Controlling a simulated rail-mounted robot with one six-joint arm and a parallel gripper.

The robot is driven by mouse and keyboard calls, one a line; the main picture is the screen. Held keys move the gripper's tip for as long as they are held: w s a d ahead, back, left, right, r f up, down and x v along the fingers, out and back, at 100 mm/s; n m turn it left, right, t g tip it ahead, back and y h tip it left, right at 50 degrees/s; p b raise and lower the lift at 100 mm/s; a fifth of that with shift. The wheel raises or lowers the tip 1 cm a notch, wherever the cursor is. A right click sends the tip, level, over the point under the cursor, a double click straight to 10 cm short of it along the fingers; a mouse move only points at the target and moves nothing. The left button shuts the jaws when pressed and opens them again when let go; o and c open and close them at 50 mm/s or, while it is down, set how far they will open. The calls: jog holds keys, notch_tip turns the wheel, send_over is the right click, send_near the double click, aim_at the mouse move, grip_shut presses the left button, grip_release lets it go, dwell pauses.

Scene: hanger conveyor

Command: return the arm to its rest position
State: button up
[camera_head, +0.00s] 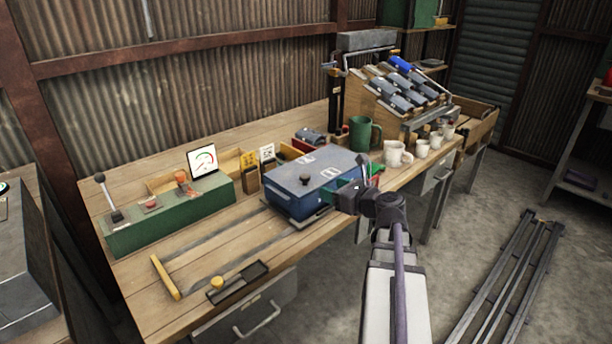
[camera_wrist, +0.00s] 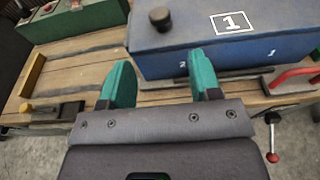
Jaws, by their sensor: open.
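My gripper (camera_head: 355,184) is at the front right side of a blue box (camera_head: 300,192) on the wooden workbench. In the wrist view my gripper (camera_wrist: 161,80) shows two green fingers spread apart with nothing between them. The blue box (camera_wrist: 185,58) is just beyond the fingertips there, with a dark knob and a white label "1" on its lid. I cannot tell whether a finger touches the box. My arm reaches up from the lower edge of the head view, stretched out toward the bench.
A green control box (camera_head: 172,218) with a lever stands left on the bench (camera_head: 135,262). A green mug (camera_head: 362,135) and white mugs (camera_head: 397,155) stand right of the blue box. A red handle (camera_wrist: 292,79) is near my right finger. Floor rails (camera_head: 507,272) lie right.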

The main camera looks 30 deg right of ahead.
jog(key=s+a+f+n+g, duration=0.4)
jog(key=a+f+n+g, duration=0.35)
jog(key=n, duration=0.65)
jog(key=s+a+f+n+g, duration=0.5)
jog(key=a+n, duration=0.4)
jog(key=n, duration=0.5)
jog(key=a+f+n+g+h, duration=0.25)
jog(key=a+n, duration=0.35)
jog(key=a, duration=0.7)
notch_tip(320, 180, up, 16)
jog(key=p, duration=1.5)
jog(key=shift+d+r+g, duration=0.2)
jog(key=shift+d+g, duration=0.1)
